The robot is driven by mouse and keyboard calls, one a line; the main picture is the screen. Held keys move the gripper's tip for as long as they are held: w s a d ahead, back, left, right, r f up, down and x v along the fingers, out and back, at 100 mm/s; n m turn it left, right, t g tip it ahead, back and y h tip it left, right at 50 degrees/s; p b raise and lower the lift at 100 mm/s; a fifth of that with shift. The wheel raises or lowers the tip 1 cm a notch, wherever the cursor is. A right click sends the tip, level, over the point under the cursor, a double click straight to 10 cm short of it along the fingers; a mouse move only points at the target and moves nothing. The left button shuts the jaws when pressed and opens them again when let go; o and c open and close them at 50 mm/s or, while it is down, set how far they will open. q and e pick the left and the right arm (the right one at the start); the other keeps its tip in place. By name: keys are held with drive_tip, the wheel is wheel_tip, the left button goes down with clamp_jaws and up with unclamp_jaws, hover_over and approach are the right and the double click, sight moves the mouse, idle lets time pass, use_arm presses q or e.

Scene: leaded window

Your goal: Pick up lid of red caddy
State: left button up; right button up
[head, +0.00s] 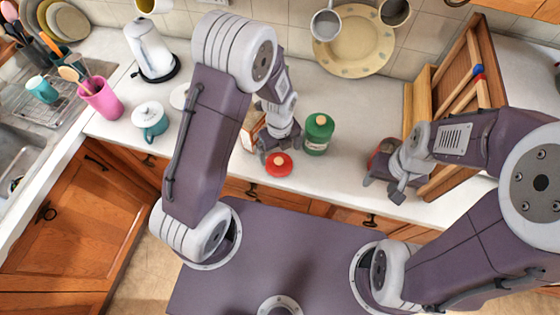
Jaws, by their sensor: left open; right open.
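A round red lid (278,164) with a pale knob lies on the white counter near its front edge. My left gripper (277,149) is open and empty just behind the lid; I cannot tell whether it touches it. A red object (377,160), probably the red caddy, stands further right on the counter. It is mostly hidden by my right gripper (386,180), which is open around or beside it; I cannot tell which.
A box (250,130) is partly hidden behind that gripper. A wooden rack (468,85) stands right.

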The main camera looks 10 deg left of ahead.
sight(279, 160)
use_arm(q)
drive_tip(key=shift+s+a+f+p, duration=0.1)
drive_tip(key=shift+s+f+p, duration=0.25)
drive_tip(key=shift+f, duration=0.25)
drive_tip(key=shift+s+a+f+p, duration=0.1)
drive_tip(key=shift+s+f+p, duration=0.25)
drive_tip(key=shift+f, duration=0.25)
wheel_tip(279, 160, down, 2)
drive_tip(key=shift+w+d+f, duration=0.1)
drive_tip(key=shift+w+f, duration=0.05)
drive_tip(key=shift+w+d+f, duration=0.1)
drive_tip(key=shift+w+f, duration=0.15)
drive_tip(key=shift+s+r, duration=0.1)
drive_tip(key=shift+s, duration=0.1)
drive_tip(key=c, duration=1.2)
drive_tip(key=shift+o, duration=0.2)
use_arm(e)
drive_tip(key=shift+s+a+r, duration=0.1)
drive_tip(key=shift+s+r, duration=0.1)
drive_tip(key=shift+r, duration=0.25)
drive_tip(key=shift+s+a+r, duration=0.1)
drive_tip(key=shift+s+r, duration=0.05)
drive_tip(key=shift+r, duration=0.25)
use_arm(q)
drive_tip(key=shift+w, duration=0.1)
